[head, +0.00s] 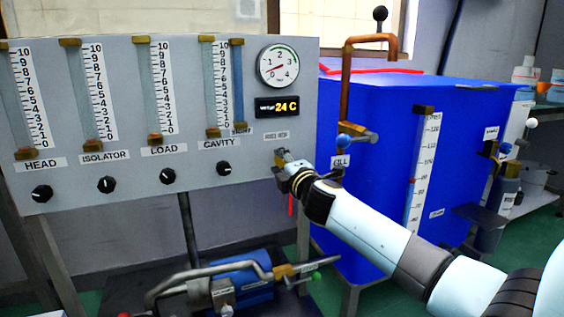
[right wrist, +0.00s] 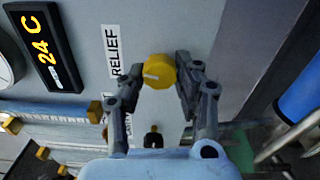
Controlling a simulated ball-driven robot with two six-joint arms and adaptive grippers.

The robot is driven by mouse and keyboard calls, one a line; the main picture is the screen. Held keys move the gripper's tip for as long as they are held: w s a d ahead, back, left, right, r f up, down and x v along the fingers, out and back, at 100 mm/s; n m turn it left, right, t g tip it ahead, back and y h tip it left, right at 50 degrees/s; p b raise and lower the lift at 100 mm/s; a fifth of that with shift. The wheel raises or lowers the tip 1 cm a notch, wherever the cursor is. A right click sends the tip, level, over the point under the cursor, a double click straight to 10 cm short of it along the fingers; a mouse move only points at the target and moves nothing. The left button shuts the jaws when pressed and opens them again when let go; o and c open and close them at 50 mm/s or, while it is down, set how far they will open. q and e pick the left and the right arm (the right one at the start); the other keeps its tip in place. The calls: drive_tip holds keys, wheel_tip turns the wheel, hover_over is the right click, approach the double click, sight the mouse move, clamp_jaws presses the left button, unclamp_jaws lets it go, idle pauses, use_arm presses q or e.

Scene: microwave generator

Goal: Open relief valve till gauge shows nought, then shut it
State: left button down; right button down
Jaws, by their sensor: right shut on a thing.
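The relief valve's yellow knob (right wrist: 158,71) is on the grey panel beside the RELIEF label (right wrist: 115,52). A white mark shows on its face. My right gripper (right wrist: 161,67) is shut on the knob, one finger on each side. In the head view, my right gripper (head: 283,160) is at the panel's lower right and hides the knob there. The round gauge (head: 278,66) is on the panel's upper right. Its red needle points to the lower left, close to the 0 mark. My left gripper is not in view.
The display (head: 278,106) under the gauge reads 24 C. Several flow tubes and black knobs line the panel (head: 120,195) to the left. A blue tank (head: 380,110) with a copper pipe (head: 346,85) stands at the right. A blue pump (head: 245,285) is below.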

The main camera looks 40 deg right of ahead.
drive_tip(key=shift+f, duration=0.15)
idle(0.3)
drive_tip(key=c, duration=0.9)
unclamp_jaws()
drive_tip(key=shift+c, duration=0.2)
drive_tip(key=shift+s, duration=0.1)
drive_tip(key=v, duration=1.2)
